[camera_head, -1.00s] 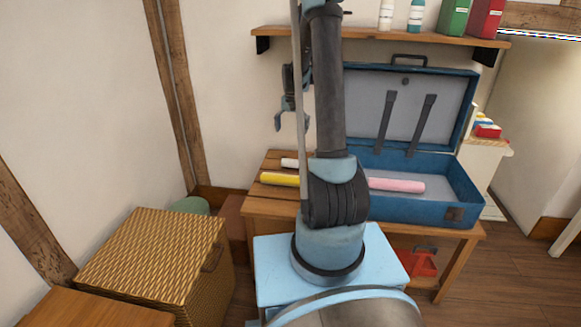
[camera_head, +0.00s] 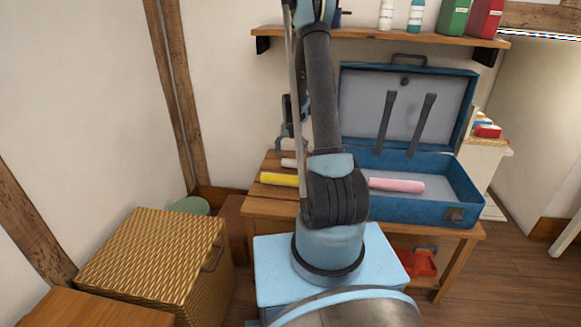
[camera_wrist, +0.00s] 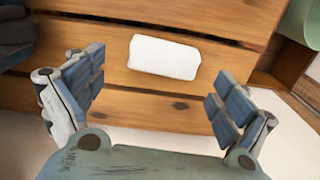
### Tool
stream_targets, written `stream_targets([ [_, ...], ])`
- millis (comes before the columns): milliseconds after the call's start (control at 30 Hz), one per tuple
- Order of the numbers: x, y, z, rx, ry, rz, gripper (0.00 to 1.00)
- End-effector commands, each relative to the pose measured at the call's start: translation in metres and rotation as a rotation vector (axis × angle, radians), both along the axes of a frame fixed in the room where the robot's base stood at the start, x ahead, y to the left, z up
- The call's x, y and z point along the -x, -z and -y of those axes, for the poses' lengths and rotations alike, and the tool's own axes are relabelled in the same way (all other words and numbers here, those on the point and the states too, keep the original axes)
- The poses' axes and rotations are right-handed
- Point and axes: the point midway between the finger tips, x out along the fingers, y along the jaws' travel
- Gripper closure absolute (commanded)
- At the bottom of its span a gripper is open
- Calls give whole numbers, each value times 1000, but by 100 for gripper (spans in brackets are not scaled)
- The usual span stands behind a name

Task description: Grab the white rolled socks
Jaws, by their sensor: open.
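The white rolled socks (camera_wrist: 164,57) lie on the slatted wooden table (camera_wrist: 120,95) as a short white bundle, in the upper middle of the wrist view. My gripper (camera_wrist: 157,92) is open and empty, its two fingers spread wide to the left and right. The socks appear between and beyond the fingertips, not touched by either. In the head view a small part of the white socks (camera_head: 288,162) shows left of my arm, the rest hidden by it. My gripper (camera_head: 288,138) hangs just above and behind them there.
A yellow roll (camera_head: 279,179) lies in front of the socks. A pink roll (camera_head: 396,185) is in the open blue suitcase (camera_head: 420,212) to the right. A shelf (camera_head: 380,36) with bottles is above; a wicker hamper (camera_head: 150,255) stands left.

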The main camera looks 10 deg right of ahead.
Motion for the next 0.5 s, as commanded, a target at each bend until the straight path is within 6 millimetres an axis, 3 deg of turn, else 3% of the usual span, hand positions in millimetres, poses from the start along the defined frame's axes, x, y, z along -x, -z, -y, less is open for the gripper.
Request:
stream_targets([
  [167,1,8,-1,0,0,0,6],
  [500,3,46,-5,0,0,0,6],
])
